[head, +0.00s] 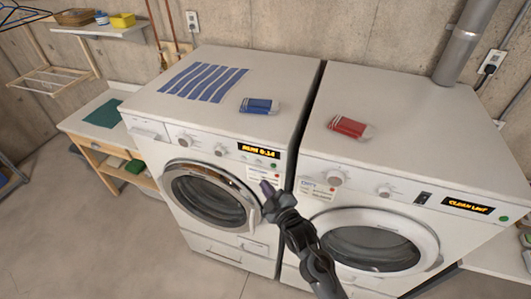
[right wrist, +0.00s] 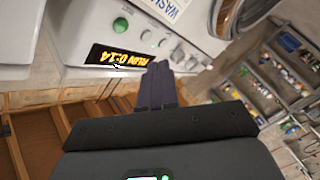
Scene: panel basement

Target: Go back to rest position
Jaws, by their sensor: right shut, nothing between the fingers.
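My right gripper (head: 268,189) is in front of the two machines, near the gap between their fronts, just right of the left machine's round door. Its dark fingers are together and empty; they also show in the right wrist view (right wrist: 158,85), close to the lit display (right wrist: 121,55) of the left machine. The left machine (head: 152,107) has a closed door and an orange display (head: 258,151). The right machine (head: 420,100) also has a closed round door (head: 372,248). My left gripper is not in either view.
A striped blue cloth (head: 203,82) and a blue folded item (head: 258,106) lie on the left machine. A red folded item (head: 349,127) lies on the right machine. A low shelf unit (head: 75,122) stands at the left. The floor (head: 75,235) in front is clear.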

